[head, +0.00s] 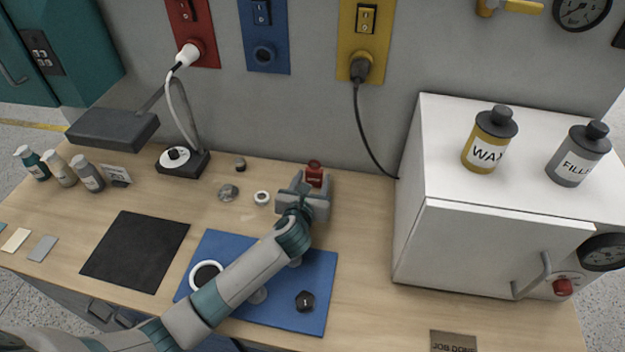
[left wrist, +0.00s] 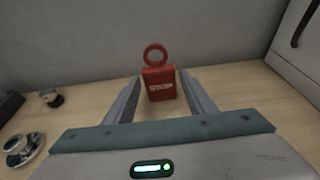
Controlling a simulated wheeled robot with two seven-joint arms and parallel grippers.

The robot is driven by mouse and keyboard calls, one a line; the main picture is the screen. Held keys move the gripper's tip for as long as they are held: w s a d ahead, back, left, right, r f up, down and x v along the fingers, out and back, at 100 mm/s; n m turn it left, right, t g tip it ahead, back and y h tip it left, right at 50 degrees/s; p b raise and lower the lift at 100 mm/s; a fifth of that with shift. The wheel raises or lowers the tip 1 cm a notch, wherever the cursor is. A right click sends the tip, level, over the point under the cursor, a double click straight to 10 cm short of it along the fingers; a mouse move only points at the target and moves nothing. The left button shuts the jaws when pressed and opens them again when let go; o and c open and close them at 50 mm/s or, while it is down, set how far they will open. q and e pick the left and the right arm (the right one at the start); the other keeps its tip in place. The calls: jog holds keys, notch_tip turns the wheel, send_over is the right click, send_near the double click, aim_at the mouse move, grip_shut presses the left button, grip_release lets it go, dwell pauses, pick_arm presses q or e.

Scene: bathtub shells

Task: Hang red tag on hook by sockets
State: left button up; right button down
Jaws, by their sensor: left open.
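The red tag (head: 314,176) stands upright on the wooden bench near the grey back wall, with a ring at its top. My left gripper (head: 306,187) is open just in front of the tag. In the left wrist view its two fingers (left wrist: 160,94) lie on either side of the tag's lower part, with gaps between. The red socket plate (head: 194,30), blue socket plate (head: 264,35) and yellow socket plate (head: 364,40) are on the wall. I cannot make out a hook. My right gripper is not in view.
A white cabinet (head: 480,250) stands to the right, with a wax bottle (head: 488,140) and a filler bottle (head: 580,155) on top. A black cable (head: 361,130) hangs from the yellow socket. A lamp (head: 113,127) and several small bottles are at left. A blue mat (head: 318,275) lies under my arm.

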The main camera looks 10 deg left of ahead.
pick_arm(q)
jog(key=shift+p, duration=0.4)
dwell(0.3)
jog(key=c, duration=0.9)
jog(key=shift+r+p, duration=3.05)
jog(key=shift+p, duration=0.3)
